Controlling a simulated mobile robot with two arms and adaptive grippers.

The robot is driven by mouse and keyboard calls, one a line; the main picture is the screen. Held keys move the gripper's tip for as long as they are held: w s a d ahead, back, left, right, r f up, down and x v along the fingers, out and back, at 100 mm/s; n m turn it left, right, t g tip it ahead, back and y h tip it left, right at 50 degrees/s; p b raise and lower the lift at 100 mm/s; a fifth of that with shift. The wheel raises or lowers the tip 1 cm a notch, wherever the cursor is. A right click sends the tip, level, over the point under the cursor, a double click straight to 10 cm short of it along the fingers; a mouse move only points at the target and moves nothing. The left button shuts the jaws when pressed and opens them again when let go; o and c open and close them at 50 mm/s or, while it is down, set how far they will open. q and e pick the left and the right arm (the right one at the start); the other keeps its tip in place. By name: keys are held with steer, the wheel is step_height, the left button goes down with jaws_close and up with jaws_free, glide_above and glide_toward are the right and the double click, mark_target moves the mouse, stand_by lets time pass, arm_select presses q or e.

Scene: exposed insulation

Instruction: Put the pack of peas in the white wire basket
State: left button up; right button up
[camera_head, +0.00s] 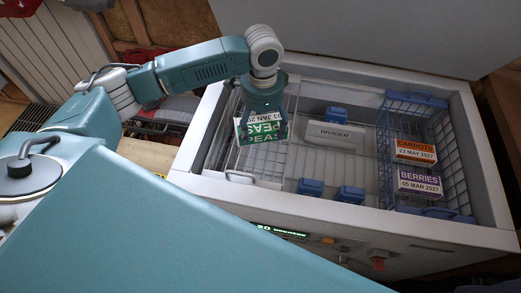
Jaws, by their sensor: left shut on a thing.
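The pack of peas (262,130) is green and white, with "PEAS" and a "JAN" date printed on it. My left gripper (262,106) points down over the left part of the chest freezer and is shut on the pack. The white wire basket (222,152) is at the left end of the freezer. The pack shows in front of or over this basket; its exact height above the basket floor I cannot tell. The gripper's fingertips are mostly hidden behind the pack. My right gripper does not show.
A blue wire basket (455,168) at the freezer's right end holds carrots (414,151) and berries (419,182) packs.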

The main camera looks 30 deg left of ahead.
mark_target(262, 137)
arm_select(q)
step_height(262, 137, down, 16)
steer(key=shift+f, duration=0.25)
stand_by(0.3)
steer(key=shift+f, duration=0.15)
steer(key=o, duration=1.6)
steer(key=shift+c, duration=0.2)
step_height(262, 137, up, 12)
steer(key=shift+r, duration=0.15)
